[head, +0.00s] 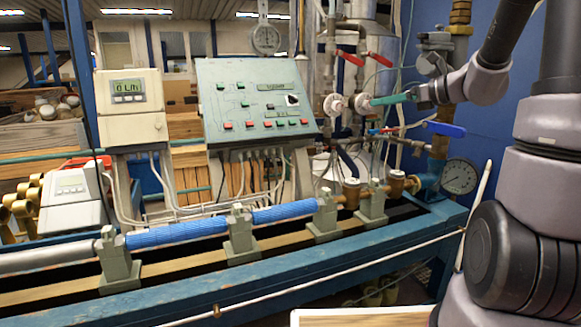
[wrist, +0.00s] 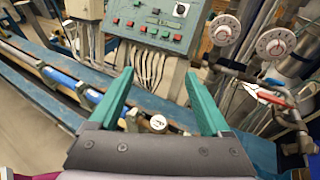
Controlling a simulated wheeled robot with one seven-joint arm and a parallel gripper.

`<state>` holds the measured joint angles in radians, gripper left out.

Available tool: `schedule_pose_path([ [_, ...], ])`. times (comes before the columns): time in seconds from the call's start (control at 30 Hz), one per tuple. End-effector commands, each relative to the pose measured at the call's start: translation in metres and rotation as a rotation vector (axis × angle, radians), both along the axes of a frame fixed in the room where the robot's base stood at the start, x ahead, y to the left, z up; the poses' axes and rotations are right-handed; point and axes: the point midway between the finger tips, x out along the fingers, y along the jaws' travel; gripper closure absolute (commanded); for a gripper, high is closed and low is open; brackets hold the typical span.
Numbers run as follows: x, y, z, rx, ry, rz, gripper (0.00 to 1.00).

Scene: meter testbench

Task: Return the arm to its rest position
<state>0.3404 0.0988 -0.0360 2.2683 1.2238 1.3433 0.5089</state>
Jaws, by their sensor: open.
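My gripper (head: 388,99) has teal fingers and shows in the head view at the upper right, in front of the pipes and valves. In the wrist view the two teal fingers of my gripper (wrist: 160,100) are spread wide apart with nothing between them. My grey and black arm (head: 490,78) reaches in from the right edge of the head view. In the head view the fingertips overlap the white round valve dial (head: 335,105); I cannot tell how near they are to it.
A control panel (head: 258,100) with buttons stands behind the blue bench (head: 280,300). Blue cylinders (head: 178,233) lie along its rail. Red-handled valves (head: 352,58), a blue lever (head: 445,129) and a pressure gauge (head: 459,176) crowd the right. Two white dials (wrist: 275,43) show in the wrist view.

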Motion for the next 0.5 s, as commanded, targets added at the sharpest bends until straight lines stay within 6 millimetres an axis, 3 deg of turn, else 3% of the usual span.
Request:
schedule_pose_path([
  [0.1, -0.056, 0.04, 0.012, -0.287, -0.124, 0.213, 0.19],
  [0.2, -0.106, 0.059, 0.011, -0.554, -0.249, 0.403, 0.19],
  [0.33, -0.162, 0.062, 0.008, -0.905, -0.429, 0.637, 0.19],
  [0.5, -0.214, 0.044, 0.009, -1.345, -0.667, 0.901, 0.19],
])
